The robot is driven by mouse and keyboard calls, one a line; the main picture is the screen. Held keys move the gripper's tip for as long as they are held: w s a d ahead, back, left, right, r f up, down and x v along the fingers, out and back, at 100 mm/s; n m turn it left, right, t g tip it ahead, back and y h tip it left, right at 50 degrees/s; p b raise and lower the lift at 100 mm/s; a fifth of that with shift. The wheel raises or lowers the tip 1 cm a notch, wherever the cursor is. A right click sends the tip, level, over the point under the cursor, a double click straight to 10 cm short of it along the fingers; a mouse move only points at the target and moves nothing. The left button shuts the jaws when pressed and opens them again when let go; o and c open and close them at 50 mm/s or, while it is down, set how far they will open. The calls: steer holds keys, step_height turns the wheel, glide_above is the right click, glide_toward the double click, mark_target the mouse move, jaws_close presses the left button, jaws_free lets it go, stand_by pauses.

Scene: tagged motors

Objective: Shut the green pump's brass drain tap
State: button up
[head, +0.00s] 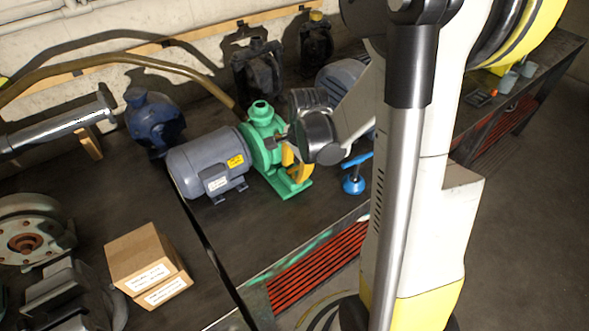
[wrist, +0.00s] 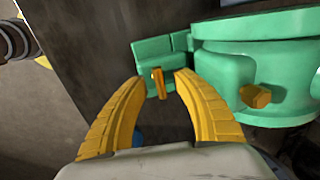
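The green pump (head: 262,155) stands on the bench, joined to a grey motor (head: 207,163). In the wrist view its green body (wrist: 265,62) fills the upper right. A small brass lever (wrist: 158,83), which looks like the drain tap's handle, sticks out from a green block and stands nearly upright in the picture. A second brass piece, a stubby plug (wrist: 258,96), sits farther right on the body. My gripper (wrist: 160,79) is open, its yellow fingers on either side of the lever with gaps showing. In the head view my gripper (head: 291,158) partly covers the pump's front and the tap is hidden.
A blue tap-like stand (head: 353,178) is right of the pump, and a dark blue pump (head: 153,122) is left behind the motor. A hose (head: 150,62) runs behind. Cardboard boxes (head: 146,258) lie front left. Bare bench (head: 240,228) lies in front of the pump.

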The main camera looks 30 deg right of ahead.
steer(key=shift+r, duration=0.1)
step_height(320, 180, up, 12)
steer(key=s, duration=0.2)
steer(key=shift+s, duration=0.2)
steer(key=shift+f, duration=0.2)
